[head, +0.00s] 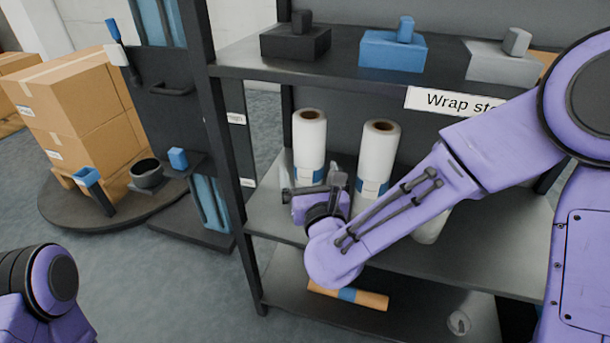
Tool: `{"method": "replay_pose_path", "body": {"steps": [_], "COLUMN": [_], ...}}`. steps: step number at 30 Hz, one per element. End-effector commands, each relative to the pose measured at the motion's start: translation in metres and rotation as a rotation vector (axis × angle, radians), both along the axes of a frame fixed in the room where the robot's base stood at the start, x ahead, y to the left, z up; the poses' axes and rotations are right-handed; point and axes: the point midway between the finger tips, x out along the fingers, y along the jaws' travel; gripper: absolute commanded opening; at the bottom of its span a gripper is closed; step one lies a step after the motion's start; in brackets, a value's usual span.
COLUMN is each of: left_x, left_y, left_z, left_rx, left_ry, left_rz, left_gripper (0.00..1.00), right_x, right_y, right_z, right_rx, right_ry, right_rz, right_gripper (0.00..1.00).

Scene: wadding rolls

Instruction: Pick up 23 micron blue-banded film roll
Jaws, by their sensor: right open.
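Two white film rolls stand upright on the middle shelf, a left roll (309,140) and a right roll (380,150). Each shows a brown core and a blue band low on its side. Any micron marking is too small to read. My right gripper (316,188) is open in front of the left roll's lower part and partly hides it. I cannot tell whether it touches the roll. My right forearm crosses in front of the right roll's base. Another white roll (432,230) is mostly hidden behind this arm. My left gripper is out of view.
The upper shelf (345,72) above the rolls holds black, blue and grey blocks. A brown tube with a blue band (350,295) lies on the bottom shelf. A dark rack post (222,150) stands left of the rolls. Cartons (75,100) stand at far left.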

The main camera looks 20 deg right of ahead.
Motion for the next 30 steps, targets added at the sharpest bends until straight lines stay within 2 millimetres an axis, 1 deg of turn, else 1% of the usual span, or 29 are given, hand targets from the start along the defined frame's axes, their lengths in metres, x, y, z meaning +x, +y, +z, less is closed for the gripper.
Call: {"method": "replay_pose_path", "body": {"steps": [1, 8, 12, 14, 17, 22, 23, 24, 26, 27, 29, 30], "left_x": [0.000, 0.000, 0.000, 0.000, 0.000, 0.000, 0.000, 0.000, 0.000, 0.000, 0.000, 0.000], "left_y": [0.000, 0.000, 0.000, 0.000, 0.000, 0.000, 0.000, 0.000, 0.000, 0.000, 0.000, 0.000], "left_z": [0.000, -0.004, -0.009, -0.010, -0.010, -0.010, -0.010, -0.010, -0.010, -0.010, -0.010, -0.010], "left_rx": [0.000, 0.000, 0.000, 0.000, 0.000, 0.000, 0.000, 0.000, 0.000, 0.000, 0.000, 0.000], "left_ry": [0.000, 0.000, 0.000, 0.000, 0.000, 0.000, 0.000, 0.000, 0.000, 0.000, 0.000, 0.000], "left_rz": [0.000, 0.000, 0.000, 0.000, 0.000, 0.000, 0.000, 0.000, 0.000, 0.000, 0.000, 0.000], "left_gripper": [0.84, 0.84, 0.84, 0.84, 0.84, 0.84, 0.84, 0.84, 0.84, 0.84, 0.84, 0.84], "right_x": [0.009, 0.038, 0.064, 0.072, 0.078, 0.079, 0.079, 0.079, 0.078, 0.078, 0.078, 0.078], "right_y": [-0.003, -0.011, -0.015, -0.016, -0.016, -0.015, -0.015, -0.015, -0.015, -0.015, -0.015, -0.015], "right_z": [0.000, 0.002, 0.005, 0.005, 0.006, 0.006, 0.006, 0.006, 0.006, 0.006, 0.006, 0.006], "right_rx": [0.000, -0.006, -0.007, -0.006, -0.006, -0.006, -0.006, -0.006, -0.006, -0.006, -0.007, -0.007], "right_ry": [0.000, 0.002, 0.003, 0.004, 0.006, 0.006, 0.006, 0.006, 0.006, 0.006, 0.006, 0.006], "right_rz": [-0.006, -0.010, -0.008, -0.008, -0.006, -0.005, -0.004, -0.005, -0.004, -0.004, -0.004, -0.004], "right_gripper": [1.00, 1.00, 1.00, 1.00, 1.00, 1.00, 0.94, 0.80, 0.61, 0.48, 0.28, 0.16]}}
